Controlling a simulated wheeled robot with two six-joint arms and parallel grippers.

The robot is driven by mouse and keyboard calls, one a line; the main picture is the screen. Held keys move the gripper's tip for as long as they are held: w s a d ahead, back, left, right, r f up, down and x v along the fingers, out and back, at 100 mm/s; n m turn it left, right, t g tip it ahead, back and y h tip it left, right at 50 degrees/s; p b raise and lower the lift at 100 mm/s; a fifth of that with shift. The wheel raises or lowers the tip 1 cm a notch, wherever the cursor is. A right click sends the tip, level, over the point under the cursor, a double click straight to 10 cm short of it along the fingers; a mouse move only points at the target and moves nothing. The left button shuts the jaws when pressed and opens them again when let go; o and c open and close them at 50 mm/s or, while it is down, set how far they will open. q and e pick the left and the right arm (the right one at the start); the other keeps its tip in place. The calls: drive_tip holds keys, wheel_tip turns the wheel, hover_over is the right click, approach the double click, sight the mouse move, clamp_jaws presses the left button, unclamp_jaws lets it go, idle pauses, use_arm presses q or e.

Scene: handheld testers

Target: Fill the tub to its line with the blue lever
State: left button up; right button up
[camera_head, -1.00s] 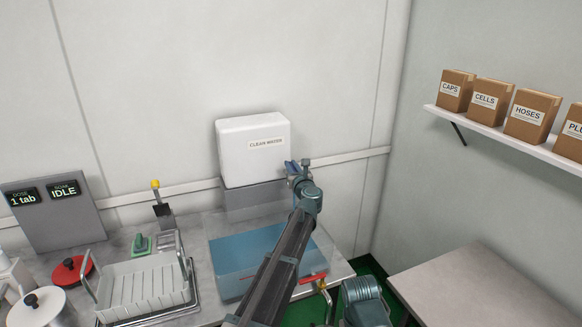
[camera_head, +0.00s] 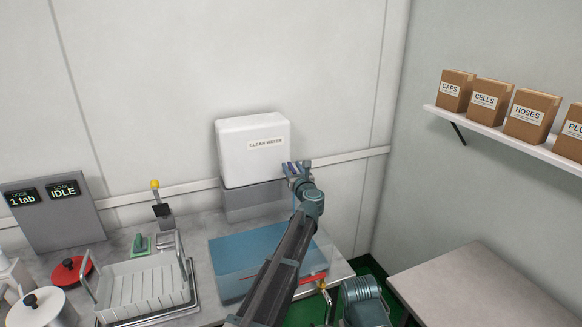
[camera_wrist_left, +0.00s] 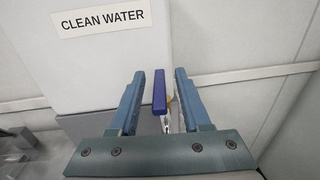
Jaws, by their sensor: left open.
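The white clean water tank (camera_head: 252,150) stands against the back wall. Its blue lever (camera_wrist_left: 159,92) shows in the left wrist view, between the two fingers of my open left gripper (camera_wrist_left: 160,76). The lever is nearer the left finger, and I cannot tell whether they touch. In the head view my left gripper (camera_head: 297,168) is at the tank's lower right corner and hides most of the lever. My right gripper is not visible.
A red handle (camera_head: 313,277) is by the tub's right front. A white rack (camera_head: 145,288), a green-based device (camera_head: 141,243) and a yellow-topped lever (camera_head: 156,186) are left of the tub. Boxes stand on the right shelf (camera_head: 500,131). The right table (camera_head: 490,290) is clear.

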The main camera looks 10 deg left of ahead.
use_arm(q)
drive_tip(key=v, duration=1.2)
drive_tip(key=shift+s, duration=0.2)
drive_tip(key=shift+d, duration=0.1)
idle(6.5)
